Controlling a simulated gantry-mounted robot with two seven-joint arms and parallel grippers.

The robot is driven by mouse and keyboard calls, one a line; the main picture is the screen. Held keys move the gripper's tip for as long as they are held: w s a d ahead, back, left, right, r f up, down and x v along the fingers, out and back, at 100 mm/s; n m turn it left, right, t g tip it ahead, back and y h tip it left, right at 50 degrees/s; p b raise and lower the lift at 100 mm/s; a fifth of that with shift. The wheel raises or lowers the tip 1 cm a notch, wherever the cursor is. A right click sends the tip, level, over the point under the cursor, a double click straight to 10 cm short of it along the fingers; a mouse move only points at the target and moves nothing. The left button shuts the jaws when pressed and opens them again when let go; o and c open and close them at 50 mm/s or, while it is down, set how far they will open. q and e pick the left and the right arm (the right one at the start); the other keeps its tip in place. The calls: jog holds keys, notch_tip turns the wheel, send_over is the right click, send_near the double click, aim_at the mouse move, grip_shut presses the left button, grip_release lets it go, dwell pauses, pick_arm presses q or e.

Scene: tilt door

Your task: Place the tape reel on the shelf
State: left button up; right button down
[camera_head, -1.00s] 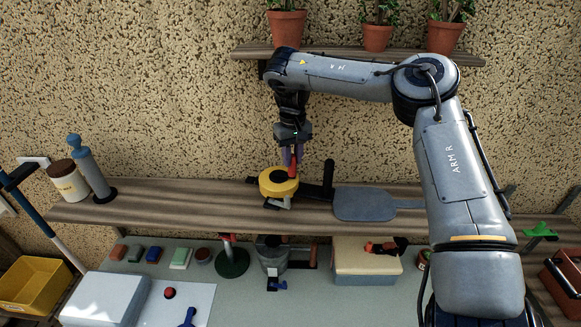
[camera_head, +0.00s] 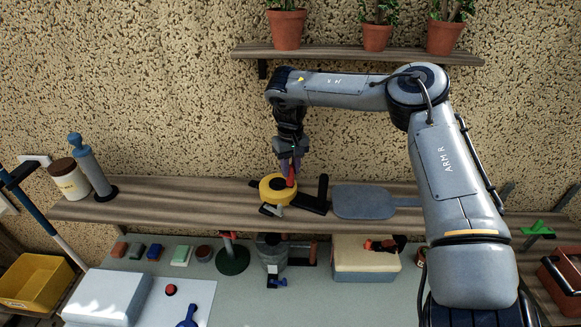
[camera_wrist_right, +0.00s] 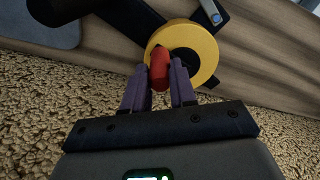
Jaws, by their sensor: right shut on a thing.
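The tape reel (camera_head: 268,188) has a yellow round body, a black frame with a handle on its right side, a red knob and a pale metal end piece. It is at the middle of the wooden shelf (camera_head: 180,204), low over or touching the board; I cannot tell which. My right gripper (camera_head: 290,172) points down from above with its purple fingers on either side of the red knob. In the right wrist view the fingers (camera_wrist_right: 160,86) are closed on the red knob, and the yellow reel (camera_wrist_right: 207,50) lies just beyond. My left gripper is not in view.
A grey-blue paddle (camera_head: 362,202) lies on the shelf right of the reel. A jar (camera_head: 70,180) and grey cylinder (camera_head: 93,172) stand at its left end. Potted plants stand on an upper shelf (camera_head: 400,56). A cluttered bench (camera_head: 215,290) lies below. The left middle shelf is bare.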

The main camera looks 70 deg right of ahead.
jog(key=c, duration=0.9)
grip_release()
jog(key=shift+r+p, duration=0.2)
jog(key=shift+p, duration=0.1)
jog(key=shift+r, duration=0.2)
jog(key=shift+r+b, duration=0.4)
jog(key=shift+r, duration=5.35)
